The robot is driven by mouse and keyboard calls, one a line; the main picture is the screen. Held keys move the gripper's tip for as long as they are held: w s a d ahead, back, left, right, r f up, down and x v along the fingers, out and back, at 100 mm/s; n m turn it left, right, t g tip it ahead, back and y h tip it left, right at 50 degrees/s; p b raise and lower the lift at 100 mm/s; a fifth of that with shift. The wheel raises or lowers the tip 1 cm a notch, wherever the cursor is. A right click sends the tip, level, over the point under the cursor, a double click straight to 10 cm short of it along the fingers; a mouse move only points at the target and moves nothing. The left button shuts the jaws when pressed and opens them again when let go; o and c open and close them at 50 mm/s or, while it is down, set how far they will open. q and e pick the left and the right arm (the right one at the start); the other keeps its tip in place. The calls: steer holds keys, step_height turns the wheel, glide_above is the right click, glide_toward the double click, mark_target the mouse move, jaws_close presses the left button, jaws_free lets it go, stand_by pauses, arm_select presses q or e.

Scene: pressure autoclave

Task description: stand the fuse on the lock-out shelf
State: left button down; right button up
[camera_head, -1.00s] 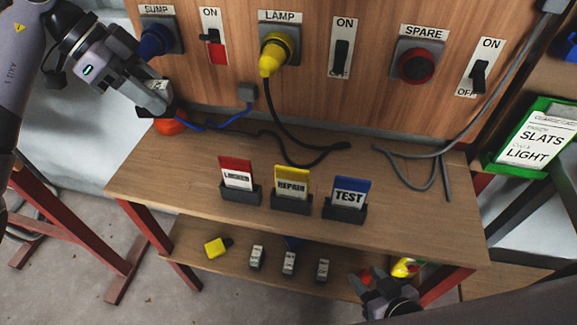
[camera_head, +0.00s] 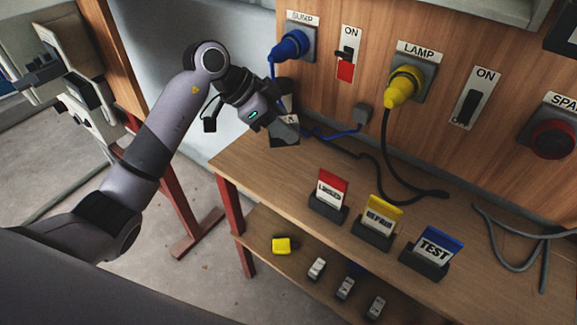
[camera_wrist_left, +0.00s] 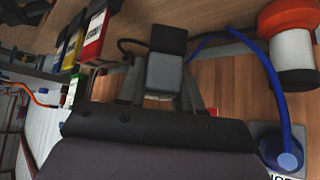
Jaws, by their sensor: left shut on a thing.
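My left gripper (camera_head: 284,128) is in front of the panel's left part, below the blue SUMP plug, above the bench's back left corner. It is shut on a small grey block with a darker end, the fuse (camera_wrist_left: 165,72), which shows between the fingers in the left wrist view. In the head view a pale marked face (camera_head: 291,116) shows at the jaws. The lower shelf (camera_head: 298,260) under the bench bears a yellow block (camera_head: 281,246) and several small grey-white blocks (camera_head: 345,288) in a row. My right gripper is out of view.
Red LOCKED (camera_head: 331,188), yellow REPAIR (camera_head: 382,214) and blue TEST (camera_head: 435,246) cards stand in holders along the bench top (camera_head: 270,165). A black cable (camera_head: 388,150) hangs from the yellow LAMP plug (camera_head: 402,88). An orange-and-white object (camera_wrist_left: 290,45) is close by in the wrist view.

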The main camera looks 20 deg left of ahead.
arm_select(q)
step_height(320, 180, down, 12)
steer(key=shift+r+b, duration=0.1)
steer(key=shift+b, duration=0.4)
steer(key=c, duration=0.8)
jaws_free()
steer(key=shift+o, duration=0.2)
